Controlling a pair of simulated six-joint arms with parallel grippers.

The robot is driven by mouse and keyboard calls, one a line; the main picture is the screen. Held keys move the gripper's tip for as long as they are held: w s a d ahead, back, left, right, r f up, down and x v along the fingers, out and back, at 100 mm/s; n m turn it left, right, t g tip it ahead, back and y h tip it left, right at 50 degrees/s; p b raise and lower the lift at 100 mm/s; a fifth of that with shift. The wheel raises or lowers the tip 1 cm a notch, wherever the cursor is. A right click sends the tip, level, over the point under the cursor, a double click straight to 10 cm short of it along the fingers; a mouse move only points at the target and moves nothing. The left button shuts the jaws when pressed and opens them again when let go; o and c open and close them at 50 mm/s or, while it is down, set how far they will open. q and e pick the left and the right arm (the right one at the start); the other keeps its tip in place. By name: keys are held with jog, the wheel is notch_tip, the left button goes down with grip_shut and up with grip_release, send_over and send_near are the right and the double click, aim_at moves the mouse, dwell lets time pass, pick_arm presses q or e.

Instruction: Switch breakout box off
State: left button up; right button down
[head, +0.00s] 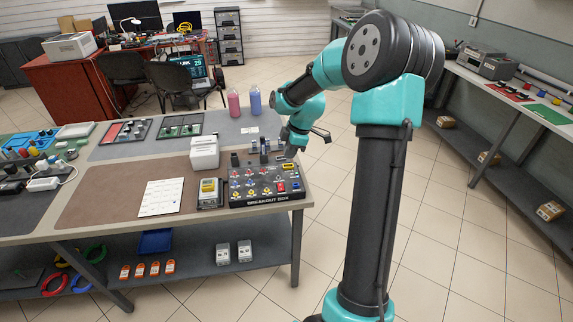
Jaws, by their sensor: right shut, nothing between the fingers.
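The breakout box (267,187) is a black panel with rows of small coloured parts and the words BREAKOUT BOX on its front edge. It sits at the right front corner of the table. A red part (281,187) shows on its right side; I cannot tell its switch position at this size. My right gripper (290,151) hangs just above the box's back right corner, pointing down, and looks shut and empty. Whether it touches the box is not clear. My left gripper is not in view.
A yellow-faced meter (209,193) and a white sheet (161,197) lie left of the box. A white container (204,153) stands behind the meter. A red bottle (234,103) and a blue bottle (255,100) stand at the table's back. The brown mat has clear room at left.

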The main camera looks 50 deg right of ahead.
aim_at(280, 185)
jog(key=x, duration=0.8)
jog(key=d+x, duration=0.1)
jog(key=x, duration=0.4)
jog(key=shift+s+d+f, duration=0.1)
jog(key=shift+s+f, duration=0.05)
jog(key=shift+f, duration=0.15)
jog(key=shift+s, duration=0.1)
